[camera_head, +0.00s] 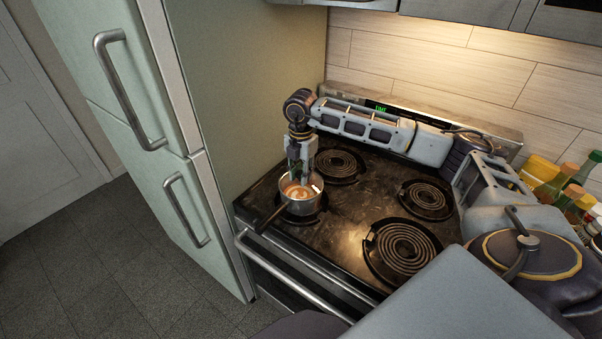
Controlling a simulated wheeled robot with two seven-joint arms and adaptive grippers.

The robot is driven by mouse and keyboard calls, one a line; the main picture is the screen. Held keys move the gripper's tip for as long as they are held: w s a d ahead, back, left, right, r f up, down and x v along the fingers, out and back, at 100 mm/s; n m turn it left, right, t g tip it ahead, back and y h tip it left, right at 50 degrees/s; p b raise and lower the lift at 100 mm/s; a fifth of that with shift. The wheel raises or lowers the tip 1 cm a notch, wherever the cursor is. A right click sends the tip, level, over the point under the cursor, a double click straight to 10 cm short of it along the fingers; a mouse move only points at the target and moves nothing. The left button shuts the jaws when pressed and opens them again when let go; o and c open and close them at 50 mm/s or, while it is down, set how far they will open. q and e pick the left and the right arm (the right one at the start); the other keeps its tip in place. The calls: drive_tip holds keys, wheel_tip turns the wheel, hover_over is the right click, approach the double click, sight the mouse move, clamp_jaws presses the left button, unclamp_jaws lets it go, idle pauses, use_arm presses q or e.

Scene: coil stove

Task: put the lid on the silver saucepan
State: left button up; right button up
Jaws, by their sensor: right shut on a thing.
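The silver saucepan (299,209) stands on the front left burner of the stove, with its dark handle (270,218) pointing toward the front left. An orange and white swirled surface shows inside its rim. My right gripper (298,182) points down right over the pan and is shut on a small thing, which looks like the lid. The lid's outline is hard to make out against the pan's opening, so I cannot tell whether it touches the rim. My left gripper is not in view.
The coil stove (350,217) has bare burners at back left, back right and front right (403,246). A tall fridge (235,100) stands close on the left. Several bottles (572,185) stand at the right. An oven handle (290,276) runs along the front.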

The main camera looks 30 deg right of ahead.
drive_tip(key=o, duration=1.1)
drive_tip(key=shift+o, duration=0.2)
drive_tip(key=o, duration=0.5)
drive_tip(key=shift+r, duration=0.15)
drive_tip(key=shift+r+p, duration=2)
drive_tip(key=shift+r, duration=1.35)
